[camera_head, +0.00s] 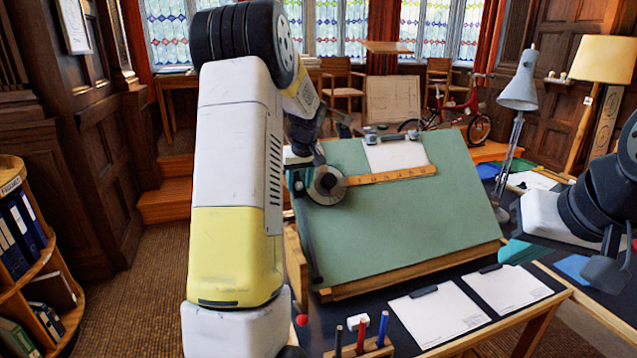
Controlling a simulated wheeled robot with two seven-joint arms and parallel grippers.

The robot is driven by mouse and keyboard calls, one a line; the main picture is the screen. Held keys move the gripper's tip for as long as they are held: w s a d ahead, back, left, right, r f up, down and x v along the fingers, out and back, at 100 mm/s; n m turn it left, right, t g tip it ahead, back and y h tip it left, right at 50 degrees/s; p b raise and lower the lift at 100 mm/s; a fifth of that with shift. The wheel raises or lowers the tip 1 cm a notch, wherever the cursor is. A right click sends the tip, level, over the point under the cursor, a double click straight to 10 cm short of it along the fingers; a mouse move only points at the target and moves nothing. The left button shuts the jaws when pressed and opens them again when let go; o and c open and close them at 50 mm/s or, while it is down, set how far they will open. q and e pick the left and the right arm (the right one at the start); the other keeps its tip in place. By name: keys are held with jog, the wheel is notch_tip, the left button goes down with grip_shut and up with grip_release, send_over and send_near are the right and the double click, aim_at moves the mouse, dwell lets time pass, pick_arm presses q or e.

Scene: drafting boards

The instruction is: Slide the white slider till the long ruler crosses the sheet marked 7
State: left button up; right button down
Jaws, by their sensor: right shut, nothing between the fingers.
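A tilted green drafting board (400,230) stands on the desk. A long wooden ruler (391,175) runs right from a round dark drafting head (328,186) near the board's left edge. A white sheet (395,153) is clipped at the board's top; the ruler lies along its lower part. I cannot read any number on it. A small white part (291,157), possibly the slider, shows at the board's upper left, mostly hidden by my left arm. My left gripper (316,158) is beside the drafting head; its fingers are unclear. My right gripper (607,270) is shut and empty at the right.
Two white sheets with dark clips (437,311) (508,287) lie on the desk front. A pen block (360,349) stands at the front edge. A grey lamp (518,92) stands at the right. A shelf of binders (22,230) is at the far left.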

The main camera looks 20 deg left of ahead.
pick_arm(q)
grip_shut()
dwell(1.4)
